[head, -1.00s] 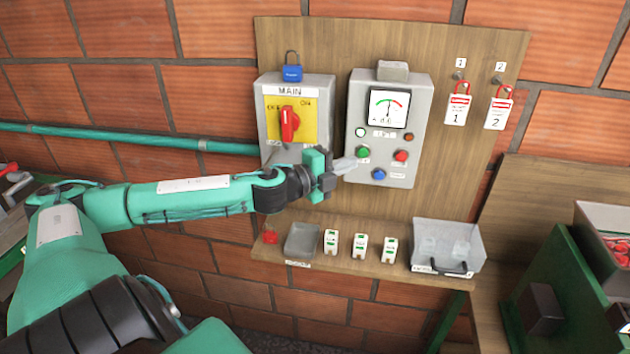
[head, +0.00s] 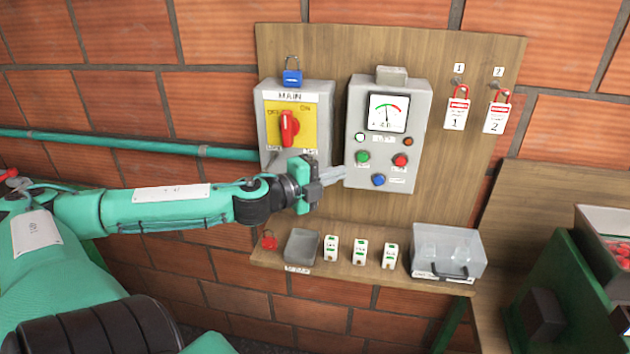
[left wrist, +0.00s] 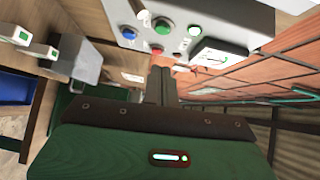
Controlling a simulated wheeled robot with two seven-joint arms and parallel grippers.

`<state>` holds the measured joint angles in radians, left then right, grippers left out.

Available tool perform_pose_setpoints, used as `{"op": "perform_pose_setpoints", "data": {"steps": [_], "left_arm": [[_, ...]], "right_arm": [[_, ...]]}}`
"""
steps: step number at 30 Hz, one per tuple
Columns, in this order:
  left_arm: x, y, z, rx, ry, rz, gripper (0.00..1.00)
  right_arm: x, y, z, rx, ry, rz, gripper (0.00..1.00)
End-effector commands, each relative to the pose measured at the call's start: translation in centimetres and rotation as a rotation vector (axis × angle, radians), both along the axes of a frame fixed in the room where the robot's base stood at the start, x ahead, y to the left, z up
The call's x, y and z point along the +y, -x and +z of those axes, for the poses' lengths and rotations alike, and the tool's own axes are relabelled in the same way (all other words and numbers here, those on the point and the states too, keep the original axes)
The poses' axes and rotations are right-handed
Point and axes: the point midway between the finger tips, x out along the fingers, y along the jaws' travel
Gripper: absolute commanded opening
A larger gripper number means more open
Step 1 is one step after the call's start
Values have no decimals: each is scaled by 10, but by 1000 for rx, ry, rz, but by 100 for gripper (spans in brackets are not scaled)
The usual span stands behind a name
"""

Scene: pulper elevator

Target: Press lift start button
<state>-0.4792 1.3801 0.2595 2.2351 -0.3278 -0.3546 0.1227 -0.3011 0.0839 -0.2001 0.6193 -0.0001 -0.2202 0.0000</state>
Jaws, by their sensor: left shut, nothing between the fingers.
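The grey control box (head: 410,110) hangs on the wooden board, with a gauge (head: 388,112) at its top. Below the gauge are a green button (head: 363,157), a red button (head: 400,160) and a blue button (head: 379,180). The left wrist view shows the green button (left wrist: 162,25), blue button (left wrist: 128,33) and red button (left wrist: 156,50) beyond the fingers. My left gripper (head: 333,175) is shut and empty, its tip just left of the box's lower edge and lower left of the green button. Its fingers (left wrist: 161,84) show closed together in the wrist view. My right gripper is out of view.
A MAIN switch box (head: 325,130) with a red handle (head: 289,128) and blue padlock (head: 292,77) is on the left. A shelf below holds a grey tray (head: 302,246), small white blocks (head: 361,250) and a clear bin (head: 447,247).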

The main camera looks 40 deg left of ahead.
Motion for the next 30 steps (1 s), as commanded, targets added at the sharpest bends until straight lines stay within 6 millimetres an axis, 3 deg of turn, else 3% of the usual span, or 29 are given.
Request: {"op": "perform_pose_setpoints", "data": {"steps": [16, 30], "left_arm": [[10, 40, 2, 2, 5, 1, 0], [12, 47, 2, 1, 2, 1, 0]], "right_arm": [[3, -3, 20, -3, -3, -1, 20], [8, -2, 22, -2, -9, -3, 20]]}}
